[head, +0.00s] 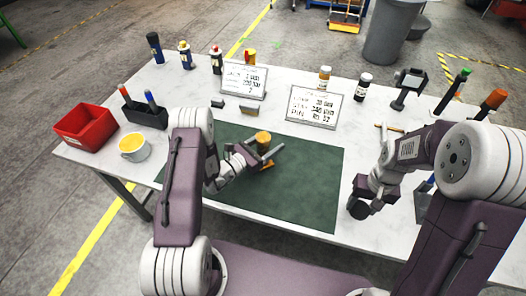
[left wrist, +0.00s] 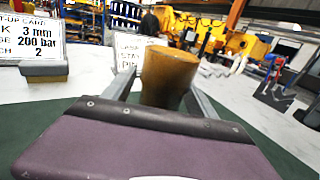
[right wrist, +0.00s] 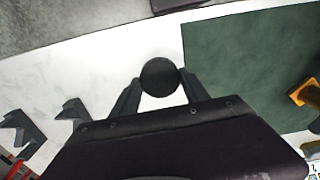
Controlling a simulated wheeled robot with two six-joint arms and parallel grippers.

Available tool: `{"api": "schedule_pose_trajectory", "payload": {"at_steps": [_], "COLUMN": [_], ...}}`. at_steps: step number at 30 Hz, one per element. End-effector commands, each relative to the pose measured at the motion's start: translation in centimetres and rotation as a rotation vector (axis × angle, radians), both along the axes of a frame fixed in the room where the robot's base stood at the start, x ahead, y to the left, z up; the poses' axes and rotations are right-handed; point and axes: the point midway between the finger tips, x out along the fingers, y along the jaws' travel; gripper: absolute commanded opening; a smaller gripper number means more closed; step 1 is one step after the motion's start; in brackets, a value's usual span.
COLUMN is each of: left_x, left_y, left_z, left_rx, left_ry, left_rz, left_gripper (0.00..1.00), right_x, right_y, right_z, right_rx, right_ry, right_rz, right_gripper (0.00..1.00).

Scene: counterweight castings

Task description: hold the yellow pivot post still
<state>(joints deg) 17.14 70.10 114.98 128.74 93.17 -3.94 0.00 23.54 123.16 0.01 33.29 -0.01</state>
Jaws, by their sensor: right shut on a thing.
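The yellow pivot post (head: 263,137) stands on the green mat (head: 310,180), with an orange-yellow part (head: 267,165) low beside it. My left gripper (head: 262,149) is open around the post, one finger on each side. In the left wrist view the post (left wrist: 167,75) rises between the spread fingers; its lower end is hidden by the gripper body. My right gripper (right wrist: 158,92) is shut on a dark round piece (right wrist: 158,76), which also shows in the head view (head: 358,209), at the right of the mat near the table's front edge.
A red bin (head: 83,128), a black holder (head: 145,115) and a yellow-filled cup (head: 134,147) stand at the left. Two printed cards (head: 243,80) (head: 314,106) and several bottles line the back. A dark stand (head: 408,86) is at the back right. The mat's front part is clear.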

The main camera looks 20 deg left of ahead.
Motion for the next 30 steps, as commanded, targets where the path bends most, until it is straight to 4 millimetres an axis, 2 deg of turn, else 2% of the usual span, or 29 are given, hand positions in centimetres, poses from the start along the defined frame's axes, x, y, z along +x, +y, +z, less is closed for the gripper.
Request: {"api": "schedule_pose_trajectory", "payload": {"at_steps": [1,7,20,23,28,30], "left_x": [0.0,0.0,0.1,0.1,0.1,-0.6], "left_y": [0.0,0.0,0.0,0.0,0.0,-1.0], "left_z": [0.0,0.0,0.5,1.3,4.0,4.9], "left_rx": [0.000,0.000,0.000,0.000,0.001,-0.001], "left_ry": [0.000,0.000,-0.005,-0.006,-0.007,-0.003], "left_rz": [0.000,0.000,0.000,0.000,0.000,-0.005], "left_gripper": [0.55,0.00,0.00,0.00,0.00,0.00], "right_x": [0.0,0.0,0.0,0.0,0.0,0.0], "right_y": [0.0,0.0,0.0,0.0,0.0,0.0], "right_z": [0.0,0.0,0.0,0.0,-0.2,-0.3], "right_rx": [0.000,0.000,0.000,0.000,0.000,0.000], "right_ry": [0.000,0.000,0.000,0.000,0.000,0.000], "right_rz": [0.000,0.000,0.000,0.000,0.000,0.000], "right_gripper": [0.16,0.16,0.16,0.16,0.16,0.16]}}
